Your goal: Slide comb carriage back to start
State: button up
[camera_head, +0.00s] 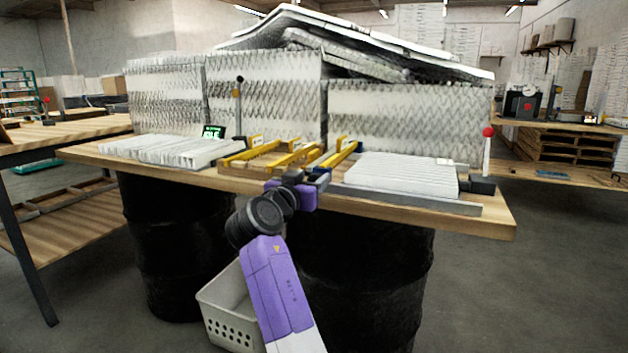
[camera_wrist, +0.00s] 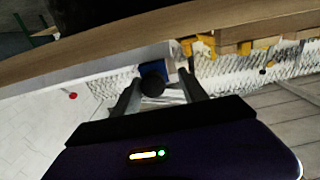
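The comb carriage appears to be the yellow-barred frame (camera_head: 265,160) on the table, with another yellow bar (camera_head: 336,160) to its right. A black round knob (camera_wrist: 152,86) on a blue block (camera_wrist: 158,67) shows in the wrist view. My gripper (camera_wrist: 160,84) is open, with one finger on each side of the knob and a visible gap on the right. In the head view my purple-and-black gripper (camera_head: 308,182) is at the table's front edge, by the yellow bars. It hides the knob there, and contact cannot be told.
White pleated filters (camera_head: 170,150) lie left, and a white stack (camera_head: 400,175) lies right. Tall filter blocks (camera_head: 265,95) stand behind, under slumped sheets. A small green-lit display (camera_head: 213,131) stands at left. A white basket (camera_head: 222,310) and black drums (camera_head: 160,240) are below the table.

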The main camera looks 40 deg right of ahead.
jog(key=shift+s, duration=0.15)
jog(key=v, duration=0.7)
jog(key=shift+a+p, duration=0.3)
jog(key=shift+p, duration=0.15)
